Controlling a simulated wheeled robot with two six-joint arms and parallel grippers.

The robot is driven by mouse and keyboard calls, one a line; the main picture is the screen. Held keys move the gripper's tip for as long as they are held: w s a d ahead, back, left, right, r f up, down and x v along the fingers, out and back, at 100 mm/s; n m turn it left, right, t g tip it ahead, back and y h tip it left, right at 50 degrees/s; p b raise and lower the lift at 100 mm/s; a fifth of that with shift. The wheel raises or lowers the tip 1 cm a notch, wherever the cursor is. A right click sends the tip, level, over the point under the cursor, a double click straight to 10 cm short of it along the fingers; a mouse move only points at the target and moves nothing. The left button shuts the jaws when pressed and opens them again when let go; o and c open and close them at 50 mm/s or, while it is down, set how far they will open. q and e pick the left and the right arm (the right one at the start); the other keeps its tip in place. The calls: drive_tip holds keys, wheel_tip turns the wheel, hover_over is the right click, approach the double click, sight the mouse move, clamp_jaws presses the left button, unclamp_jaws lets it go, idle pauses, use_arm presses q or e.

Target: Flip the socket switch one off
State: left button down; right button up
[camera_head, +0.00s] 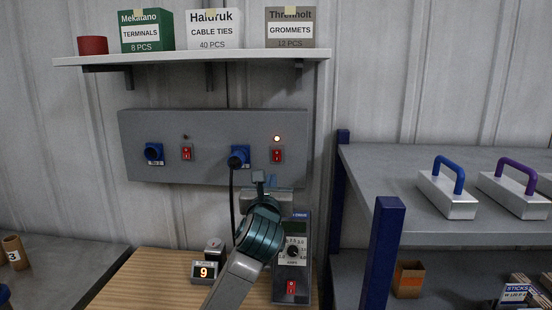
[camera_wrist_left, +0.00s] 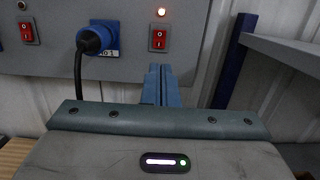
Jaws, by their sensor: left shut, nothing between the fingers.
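A grey socket panel (camera_head: 210,172) is fixed to the wall. Its right red rocker switch (camera_head: 277,155) has a lit orange lamp (camera_head: 277,139) above it; the switch also shows in the left wrist view (camera_wrist_left: 158,39). Left of it, a blue plug (camera_head: 239,157) with a black cable sits in a socket, with a label ending in 1 in the wrist view. The left red switch (camera_head: 187,153) has a dark lamp. My left gripper (camera_head: 259,178) is shut and empty, its fingertips (camera_wrist_left: 161,72) just below the right switch in the picture. Contact cannot be told. My right gripper is not in view.
A shelf (camera_head: 200,60) with boxes hangs above the panel. Below, a wooden bench (camera_head: 145,280) holds a "9" display (camera_head: 204,272) and a dial unit (camera_head: 292,260) with a red switch. Blue posts (camera_head: 382,250) and grey shelving stand at right.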

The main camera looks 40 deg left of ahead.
sight(277, 153)
use_arm(q)
drive_tip(key=p+x, duration=0.5)
drive_tip(key=x, duration=0.8)
drive_tip(key=shift+r, duration=0.1)
drive_tip(key=shift+w+a, duration=0.25)
drive_tip(key=shift+w, duration=0.1)
